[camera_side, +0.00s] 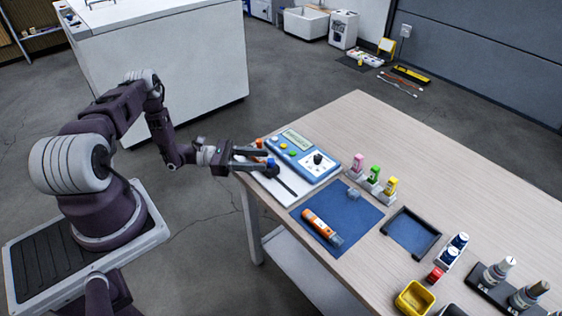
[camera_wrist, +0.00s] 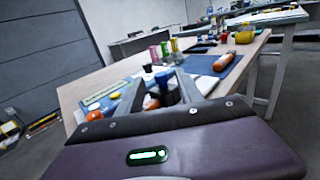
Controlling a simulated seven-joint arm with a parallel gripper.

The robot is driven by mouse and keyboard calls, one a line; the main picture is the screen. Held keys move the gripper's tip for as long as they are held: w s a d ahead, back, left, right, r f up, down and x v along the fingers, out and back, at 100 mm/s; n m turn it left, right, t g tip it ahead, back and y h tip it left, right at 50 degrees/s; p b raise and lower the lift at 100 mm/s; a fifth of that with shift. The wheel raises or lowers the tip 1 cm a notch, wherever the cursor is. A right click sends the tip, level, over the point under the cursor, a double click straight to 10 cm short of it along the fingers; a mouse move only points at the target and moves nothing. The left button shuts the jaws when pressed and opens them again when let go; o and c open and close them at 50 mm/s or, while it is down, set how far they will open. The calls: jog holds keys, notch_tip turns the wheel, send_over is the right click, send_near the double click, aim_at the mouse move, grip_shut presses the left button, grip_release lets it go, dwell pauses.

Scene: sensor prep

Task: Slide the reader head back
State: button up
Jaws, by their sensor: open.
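A blue meter (camera_side: 302,154) with a pale display, coloured buttons and a black knob stands at the table's near left corner. Beside it lies a white plate (camera_side: 292,195) with a dark slot-like bar (camera_side: 286,184). A small blue-topped piece (camera_side: 270,163) is at the bar's left end; I cannot tell for certain that this is the reader head. My gripper (camera_side: 271,163) is open, its fingers over the plate around this piece. In the wrist view, the open fingers (camera_wrist: 160,90) have a blue piece (camera_wrist: 164,77) and an orange piece (camera_wrist: 151,103) between them. Contact is unclear.
A blue mat (camera_side: 350,205) holds an orange tube (camera_side: 322,226) with a clear tip. Several coloured bottles stand behind, near a dark-rimmed tray (camera_side: 410,232). A yellow bin (camera_side: 413,298) and dark bottle rack (camera_side: 490,290) lie further right. The table's far left part is clear.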

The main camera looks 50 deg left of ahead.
aim_at(281, 174)
jog(key=x, duration=0.7)
jog(key=shift+f, duration=0.1)
grip_shut()
dwell(1.1)
